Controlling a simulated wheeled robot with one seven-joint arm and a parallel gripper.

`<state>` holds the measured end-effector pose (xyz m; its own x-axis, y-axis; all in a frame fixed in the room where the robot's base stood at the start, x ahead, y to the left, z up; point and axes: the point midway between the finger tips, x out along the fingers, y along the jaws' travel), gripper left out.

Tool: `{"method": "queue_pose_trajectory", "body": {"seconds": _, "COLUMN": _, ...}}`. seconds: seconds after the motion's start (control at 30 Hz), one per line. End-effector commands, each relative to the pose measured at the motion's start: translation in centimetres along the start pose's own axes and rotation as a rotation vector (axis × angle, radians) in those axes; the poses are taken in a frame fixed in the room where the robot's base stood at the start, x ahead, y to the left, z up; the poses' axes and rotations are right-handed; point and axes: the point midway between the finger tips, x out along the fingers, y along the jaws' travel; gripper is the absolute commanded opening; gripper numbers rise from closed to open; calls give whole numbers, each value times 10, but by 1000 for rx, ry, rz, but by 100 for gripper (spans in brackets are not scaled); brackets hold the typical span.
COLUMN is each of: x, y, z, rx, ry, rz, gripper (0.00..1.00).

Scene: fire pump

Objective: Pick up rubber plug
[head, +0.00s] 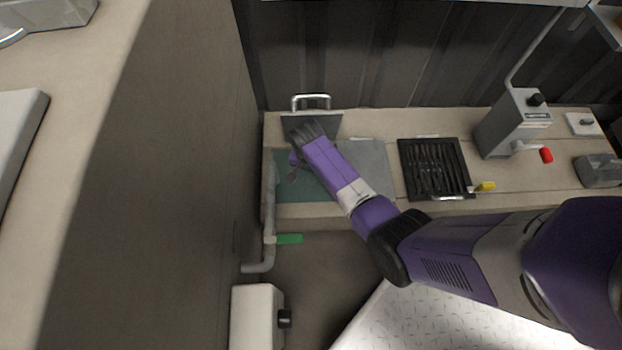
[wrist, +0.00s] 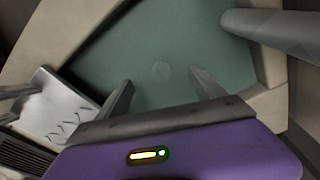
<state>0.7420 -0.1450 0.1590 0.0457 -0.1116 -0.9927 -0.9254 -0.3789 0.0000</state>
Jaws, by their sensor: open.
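A faint round shape (wrist: 161,71), which may be the rubber plug, lies on the green surface (wrist: 110,50) in the wrist view. It is nearly the same colour as that surface, so I cannot be sure of it. My gripper (wrist: 161,80) is open, its two fingers apart on either side of and just below this shape, with nothing between them. In the head view my gripper (head: 294,165) points down over the green area (head: 290,188) at the left end of the counter. The arm hides the spot beneath, and I cannot make out a plug there.
A grey pipe (head: 269,210) with a green handle (head: 289,239) runs down the counter's left front; a pipe (wrist: 280,32) crosses the wrist view's upper right. A metal handle (head: 310,101) stands behind my gripper. A black grate (head: 432,165) lies to the right. A tall wall (head: 185,160) bounds the left.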

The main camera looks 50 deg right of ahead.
Motion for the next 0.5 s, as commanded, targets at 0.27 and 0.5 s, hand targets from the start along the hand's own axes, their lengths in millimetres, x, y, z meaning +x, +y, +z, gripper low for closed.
{"method": "queue_pose_trajectory", "body": {"seconds": 0.27, "x": 36, "y": -2, "z": -2, "rx": 0, "ry": -1, "rz": 1, "gripper": 78}}
{"method": "queue_pose_trajectory", "body": {"seconds": 0.5, "x": 48, "y": -2, "z": -3, "rx": 0, "ry": 1, "rz": 0, "gripper": 78}}
